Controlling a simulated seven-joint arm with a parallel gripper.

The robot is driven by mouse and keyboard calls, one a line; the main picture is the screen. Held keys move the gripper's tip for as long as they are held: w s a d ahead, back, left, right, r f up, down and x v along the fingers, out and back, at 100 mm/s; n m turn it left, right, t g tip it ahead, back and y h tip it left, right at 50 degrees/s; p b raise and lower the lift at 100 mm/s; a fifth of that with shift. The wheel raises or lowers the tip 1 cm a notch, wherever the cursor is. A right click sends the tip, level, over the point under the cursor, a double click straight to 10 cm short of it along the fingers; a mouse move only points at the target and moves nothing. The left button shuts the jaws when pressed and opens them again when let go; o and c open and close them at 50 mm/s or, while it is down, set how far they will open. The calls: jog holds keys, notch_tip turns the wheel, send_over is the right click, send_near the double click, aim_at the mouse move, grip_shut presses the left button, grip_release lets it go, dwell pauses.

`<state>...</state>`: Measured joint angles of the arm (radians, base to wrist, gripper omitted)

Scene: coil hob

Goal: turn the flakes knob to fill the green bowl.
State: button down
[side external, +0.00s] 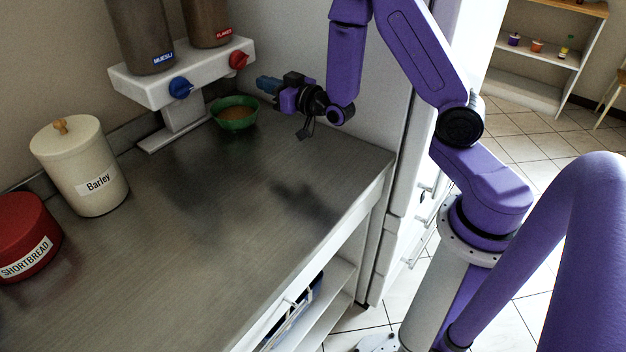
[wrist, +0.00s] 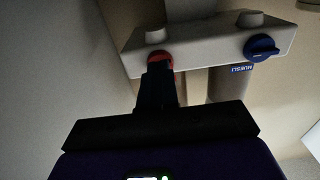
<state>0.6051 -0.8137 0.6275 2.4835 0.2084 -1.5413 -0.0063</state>
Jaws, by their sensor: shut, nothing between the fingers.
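The red flakes knob (side external: 238,60) is on the front of the white dispenser stand, under the hopper with the red label. In the wrist view the red knob (wrist: 160,57) shows just past my fingertips, partly hidden by them. The green bowl (side external: 237,126) stands on the counter below the flakes side, with brownish-orange contents in it. My gripper (side external: 260,82) is shut and empty, above the bowl's right side and a little below and right of the red knob. In the wrist view my gripper (wrist: 158,68) points at the knob; whether it touches cannot be told.
The blue muesli knob (side external: 180,87) is left of the red one on the dispenser stand (side external: 150,90). A cream barley jar (side external: 85,180) and a red shortbread tin (side external: 25,235) stand at left. The counter (side external: 220,220) is clear in the middle and front.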

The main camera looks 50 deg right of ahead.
aim_at(240, 61)
jog(key=shift+d, duration=0.1)
jog(key=w+d, duration=0.1)
jog(key=w, duration=0.5)
jog(key=shift+f, duration=0.2)
dwell(0.6)
jog(key=shift+a+r, duration=0.1)
jog(key=shift+r, duration=0.5)
dwell(1.1)
jog(key=shift+a, duration=0.4)
dwell(0.9)
jog(key=shift+f, duration=0.1)
jog(key=shift+a+f, duration=0.1)
jog(key=shift+f, duration=0.2)
